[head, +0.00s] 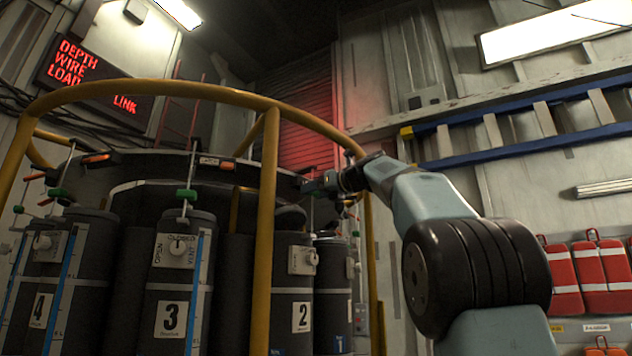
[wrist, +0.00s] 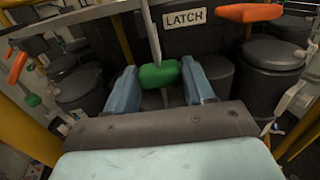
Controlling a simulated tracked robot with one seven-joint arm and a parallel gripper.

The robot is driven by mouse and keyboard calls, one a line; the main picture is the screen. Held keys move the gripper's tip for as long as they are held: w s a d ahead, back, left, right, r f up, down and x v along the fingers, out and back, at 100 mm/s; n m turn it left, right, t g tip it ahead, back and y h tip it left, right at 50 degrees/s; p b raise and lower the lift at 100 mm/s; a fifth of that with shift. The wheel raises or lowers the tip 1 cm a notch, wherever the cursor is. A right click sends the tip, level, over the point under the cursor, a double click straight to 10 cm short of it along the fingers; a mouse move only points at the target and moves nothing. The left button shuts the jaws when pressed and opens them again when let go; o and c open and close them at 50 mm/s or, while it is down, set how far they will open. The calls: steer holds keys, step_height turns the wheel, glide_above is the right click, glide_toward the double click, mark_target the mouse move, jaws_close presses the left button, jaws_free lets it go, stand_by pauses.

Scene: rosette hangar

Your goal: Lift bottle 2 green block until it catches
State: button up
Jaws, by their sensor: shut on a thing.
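My gripper (wrist: 160,84) has its two blue fingers on either side of a green block (wrist: 159,75) and is shut on it. The block sits on a thin upright rod (wrist: 152,30), below a plate marked LATCH (wrist: 185,18). In the head view my gripper (head: 322,184) reaches to the rack's ring near bottle 2 (head: 293,325), which stands upright with a white "2" label. The block is small and partly hidden there. An orange latch handle (wrist: 249,13) is at the upper right in the wrist view.
Bottle 3 (head: 172,285) and bottle 4 (head: 55,280) stand to the left, with green blocks on rods above them. A yellow rail (head: 267,230) curves around the rack, with a post in front of the bottles. Red packs (head: 603,270) hang at the right wall.

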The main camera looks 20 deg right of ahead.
steer(key=shift+r, duration=1.25)
steer(key=o, duration=1.2)
steer(key=shift+f, duration=0.1)
steer(key=shift+v, duration=4.55)
